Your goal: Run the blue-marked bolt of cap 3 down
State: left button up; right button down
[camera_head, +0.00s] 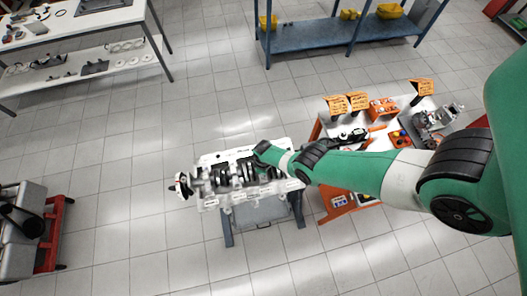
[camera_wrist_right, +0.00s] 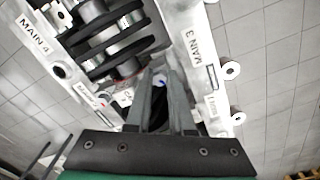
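The engine block (camera_head: 212,160) lies on its stand with its crankshaft side up in the head view. My right gripper (camera_head: 262,150) reaches down over its right part. In the right wrist view, the two grey fingers of my right gripper (camera_wrist_right: 161,78) stand on either side of a small pale bolt head with a blue mark (camera_wrist_right: 160,83). Whether they press on the bolt is too small to tell. The labels "MAIN 4" (camera_wrist_right: 36,35) and "MAIN 3" (camera_wrist_right: 200,47) show on the rails. The cap under the bolt is mostly hidden by the fingers. My left gripper is not in view.
An orange-framed bench (camera_head: 345,200) with signs, bins and parts stands right of the block, beneath my right arm. A white table (camera_head: 70,25) is at upper left and a blue shelf (camera_head: 310,38) at the back.

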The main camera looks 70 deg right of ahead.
jog(key=shift+m, duration=0.4)
jog(key=shift+w+a+m, duration=0.1)
jog(key=shift+a+m, duration=0.05)
jog(key=shift+m, duration=2.45)
jog(key=c, duration=1.1)
grip_release()
jog(key=shift+o, duration=0.2)
jog(key=shift+r, duration=0.1)
